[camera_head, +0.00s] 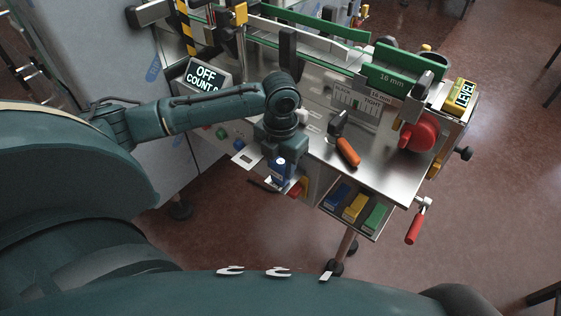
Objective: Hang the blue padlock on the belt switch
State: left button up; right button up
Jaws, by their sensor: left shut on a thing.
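My left gripper (281,160) points down in front of the front panel of the metal machine table, below its top edge. It is shut on the blue padlock (279,171), a small blue body with a lighter label. The gripper partly covers the padlock, and its shackle cannot be made out. A red and yellow switch (297,188) sits on the panel just right of and below the padlock. I take it for the belt switch. Whether the padlock touches it cannot be told. My right gripper is not in view.
An orange-handled tool (348,152) lies on the steel tabletop. A tray (361,222) with blue, yellow and green blocks hangs under the front edge. A red-handled crank (416,225) is at the right corner. An OFF display (205,76) stands behind my left arm.

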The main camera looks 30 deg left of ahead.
pick_arm(q)
jog(key=shift+f+p, duration=0.3)
dwell(0.6)
jog(key=o, duration=1.2)
jog(key=shift+o, duration=0.2)
notch_tip(320, 180, up, 13)
